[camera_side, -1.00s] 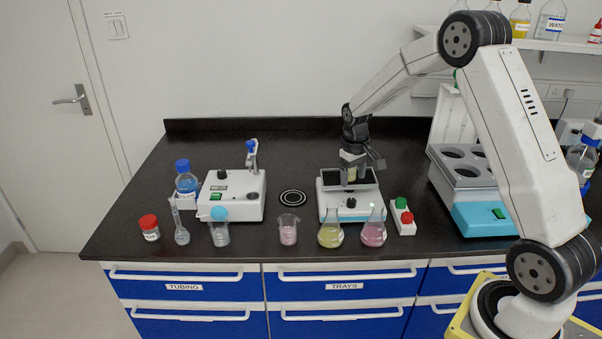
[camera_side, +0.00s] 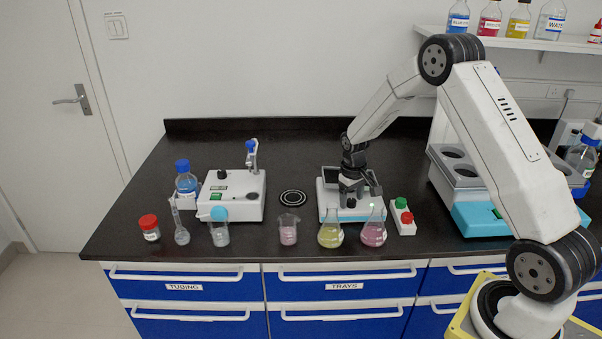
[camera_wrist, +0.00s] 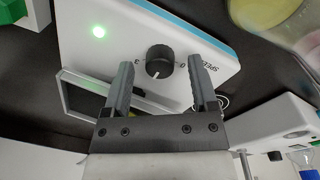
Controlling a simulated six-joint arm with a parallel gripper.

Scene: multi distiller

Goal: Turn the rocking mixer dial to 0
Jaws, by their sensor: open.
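The rocking mixer (camera_side: 329,207) is a white box with a blue lower edge and a dark tray on top. Its black round dial (camera_wrist: 159,58) is on the white panel; in the wrist view a 3 stands to its left and a 0 to its right, by the word SPEED. The dial's white mark points down in that picture, between the two figures. My gripper (camera_wrist: 161,64) is open, with one finger on each side of the dial and a visible gap on both sides. In the side view my gripper (camera_side: 351,196) is at the mixer's front.
A yellow flask (camera_side: 330,235) and a pink flask (camera_side: 374,233) stand close in front of the mixer. A red and green button box (camera_side: 402,217) is at its right. A green light (camera_wrist: 99,31) glows on the panel. A white stirrer (camera_side: 232,197) stands to the left.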

